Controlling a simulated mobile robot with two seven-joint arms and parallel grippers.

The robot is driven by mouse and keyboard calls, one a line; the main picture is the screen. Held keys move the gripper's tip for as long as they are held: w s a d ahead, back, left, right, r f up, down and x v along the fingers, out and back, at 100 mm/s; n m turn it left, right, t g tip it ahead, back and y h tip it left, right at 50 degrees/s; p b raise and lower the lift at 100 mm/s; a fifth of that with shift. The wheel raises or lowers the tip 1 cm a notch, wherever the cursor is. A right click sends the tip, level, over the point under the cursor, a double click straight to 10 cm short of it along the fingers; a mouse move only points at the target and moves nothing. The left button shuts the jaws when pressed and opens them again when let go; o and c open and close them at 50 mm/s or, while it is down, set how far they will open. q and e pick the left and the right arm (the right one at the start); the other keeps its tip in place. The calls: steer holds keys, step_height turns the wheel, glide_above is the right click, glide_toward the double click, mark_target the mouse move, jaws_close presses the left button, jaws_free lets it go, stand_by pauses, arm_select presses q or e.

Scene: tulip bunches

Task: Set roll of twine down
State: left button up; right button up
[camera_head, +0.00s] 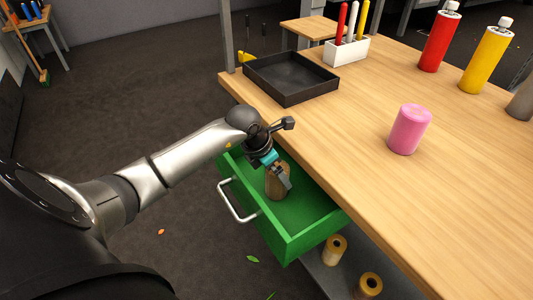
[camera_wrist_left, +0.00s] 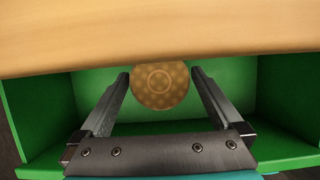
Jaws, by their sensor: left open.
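The roll of twine (camera_head: 276,184) is a brown cylinder standing upright inside the open green drawer (camera_head: 304,238). In the left wrist view the round top of the roll (camera_wrist_left: 160,88) shows between the fingertips, its far edge cut off by the wooden table edge. My left gripper (camera_head: 284,178) is open over the drawer, pointing down. In the left wrist view the gripper (camera_wrist_left: 161,76) has a finger on each side of the roll, with a narrow gap on each side. My right gripper is out of view.
The tabletop edge (camera_head: 318,183) overhangs the drawer's back. A black tray (camera_head: 291,78), white pen holder (camera_head: 347,51), pink cylinder (camera_head: 409,129), red bottle (camera_head: 439,40) and yellow bottle (camera_head: 486,58) stand on the table. Rolls (camera_head: 334,251) stand on a shelf below.

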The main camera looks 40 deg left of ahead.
arm_select(q)
steer(key=p+v, duration=0.3)
steer(key=v, duration=0.7)
steer(key=shift+r, duration=0.35)
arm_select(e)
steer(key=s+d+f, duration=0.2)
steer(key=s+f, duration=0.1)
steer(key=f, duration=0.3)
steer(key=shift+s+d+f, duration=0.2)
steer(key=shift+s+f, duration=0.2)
arm_select(q)
steer(key=shift+s, duration=0.1)
